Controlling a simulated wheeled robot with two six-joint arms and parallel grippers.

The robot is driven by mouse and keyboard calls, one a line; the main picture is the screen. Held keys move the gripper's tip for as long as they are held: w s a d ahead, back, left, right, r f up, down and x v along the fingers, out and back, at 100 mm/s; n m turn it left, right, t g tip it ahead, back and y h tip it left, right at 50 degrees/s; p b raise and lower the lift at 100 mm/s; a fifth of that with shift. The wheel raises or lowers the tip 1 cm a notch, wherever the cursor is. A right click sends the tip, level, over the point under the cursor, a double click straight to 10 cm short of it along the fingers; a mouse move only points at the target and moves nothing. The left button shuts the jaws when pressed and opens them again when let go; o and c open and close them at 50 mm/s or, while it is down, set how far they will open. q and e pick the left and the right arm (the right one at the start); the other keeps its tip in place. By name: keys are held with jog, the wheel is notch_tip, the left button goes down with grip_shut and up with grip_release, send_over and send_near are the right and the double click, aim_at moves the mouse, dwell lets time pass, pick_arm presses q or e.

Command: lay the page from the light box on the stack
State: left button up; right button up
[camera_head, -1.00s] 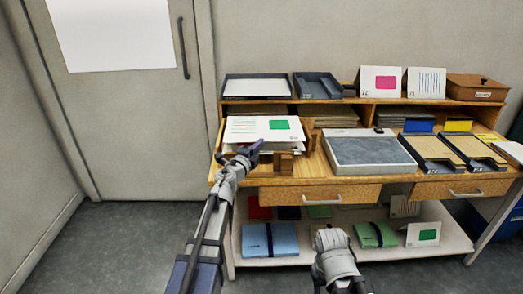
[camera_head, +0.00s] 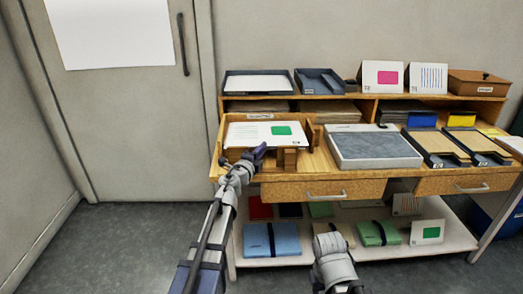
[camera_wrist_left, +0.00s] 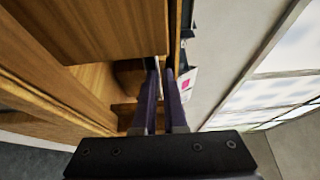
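The white page with a green rectangle (camera_head: 265,133) lies flat on top of the stack inside the wooden tray (camera_head: 226,163) at the left of the desk. The light box (camera_head: 375,162), a flat box with a grey top, lies bare in the middle of the desk. My left gripper (camera_head: 261,150) is at the tray's front side, close to the page's front edge. In the left wrist view its two purple fingers (camera_wrist_left: 163,85) stand slightly apart with nothing seen between them. Of my right arm only a link shows in the head view; its gripper does not.
Wooden blocks (camera_head: 290,158) stand at the tray's front right. Dark trays with brown sheets (camera_head: 438,147) lie right of the light box. The shelf above holds trays, cards (camera_head: 382,77) and a brown box (camera_head: 478,83). Folders (camera_head: 271,240) lie on the lower shelf.

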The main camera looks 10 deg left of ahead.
pick_arm(q)
jog(key=o, duration=0.4)
jog(key=shift+s, duration=0.1)
jog(key=s+a, duration=0.1)
jog(key=s, duration=0.6)
jog(key=shift+s+a, duration=0.25)
